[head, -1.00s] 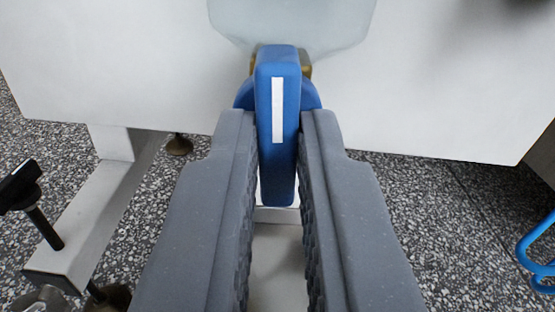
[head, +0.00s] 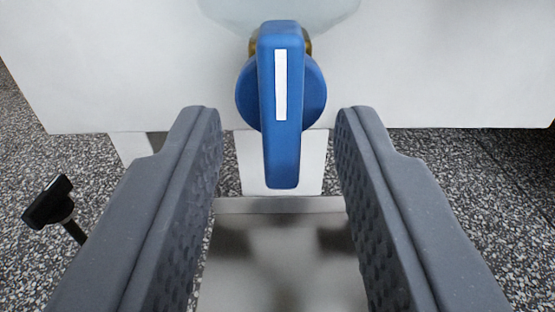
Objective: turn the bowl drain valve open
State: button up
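The bowl drain valve has a blue lever handle (head: 283,150) with a white stripe, in front of a round blue hub (head: 314,92). A bit of brass fitting shows behind its top. The handle stands upright in the picture, its long end pointing down. My gripper (head: 278,122) is open, with one grey finger on each side of the handle's lower part. There is a clear gap on both sides, and neither finger touches the handle.
A white machine panel (head: 130,75) lies behind the valve, with a pale translucent bowl (head: 278,10) above it. A metal tray or plate (head: 280,275) lies below. A black knob (head: 47,202) on a stem stands at the left. Speckled floor shows on both sides.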

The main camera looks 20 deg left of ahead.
jog(key=shift+r, duration=0.1)
jog(key=shift+s+d, duration=0.15)
jog(key=shift+s, duration=0.1)
jog(key=p+v, duration=0.3)
jog(key=v, duration=1)
jog(key=shift+s, duration=0.1)
